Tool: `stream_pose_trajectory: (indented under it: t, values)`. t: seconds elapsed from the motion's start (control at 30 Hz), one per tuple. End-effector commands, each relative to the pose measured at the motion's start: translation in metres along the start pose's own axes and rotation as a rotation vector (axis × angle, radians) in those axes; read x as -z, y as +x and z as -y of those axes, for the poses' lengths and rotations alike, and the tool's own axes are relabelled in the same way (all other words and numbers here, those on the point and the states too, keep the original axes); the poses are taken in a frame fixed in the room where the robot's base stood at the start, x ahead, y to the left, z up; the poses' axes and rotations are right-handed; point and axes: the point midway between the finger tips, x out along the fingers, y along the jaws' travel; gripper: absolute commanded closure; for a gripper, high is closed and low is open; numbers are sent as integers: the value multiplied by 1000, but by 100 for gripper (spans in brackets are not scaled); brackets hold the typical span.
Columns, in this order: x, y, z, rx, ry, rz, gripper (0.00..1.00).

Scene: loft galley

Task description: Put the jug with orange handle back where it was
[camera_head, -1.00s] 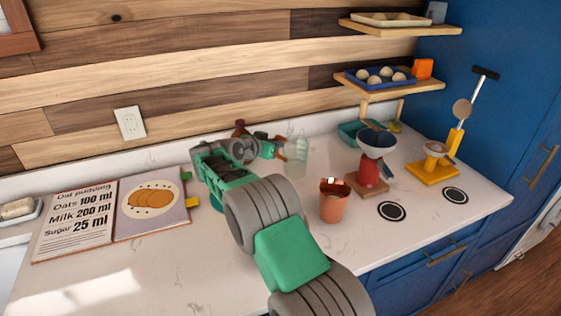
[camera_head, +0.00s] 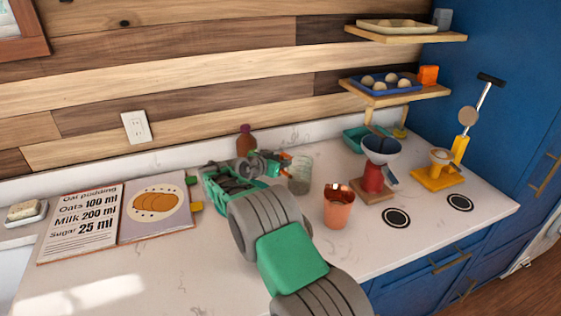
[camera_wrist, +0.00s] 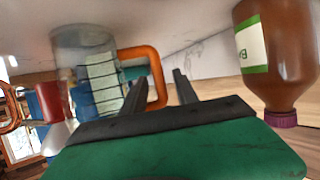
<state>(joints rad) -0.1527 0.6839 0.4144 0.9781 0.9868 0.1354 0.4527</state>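The jug with the orange handle (camera_head: 299,176) is a clear cup that appears to stand upright on the counter. In the wrist view, which is upside down, the jug (camera_wrist: 62,55) has its base at the counter and a pale label on its side. Its orange handle (camera_wrist: 158,75) faces my gripper. My gripper (camera_head: 283,161) is beside the jug on its left. In the wrist view, my gripper's fingers (camera_wrist: 160,85) are spread apart, with the upright part of the handle showing in the gap between them. I cannot tell whether either finger touches it.
A brown bottle (camera_head: 245,141) stands behind my gripper. A copper cup (camera_head: 338,207) is in front of the jug. A red scale with a bowl (camera_head: 373,180) and a yellow stand (camera_head: 437,176) are to the right. A recipe book (camera_head: 118,220) lies left.

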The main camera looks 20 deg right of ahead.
Motion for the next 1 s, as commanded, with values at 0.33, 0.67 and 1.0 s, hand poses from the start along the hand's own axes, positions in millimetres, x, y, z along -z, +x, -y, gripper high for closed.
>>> stream_pose_trajectory:
  t: [0.33,0.67,1.0]
  values:
    - [-5,-24,2,5,1,-1,64]
    - [0,-76,2,1,0,0,64]
    - [4,-80,-2,8,-7,21,64]
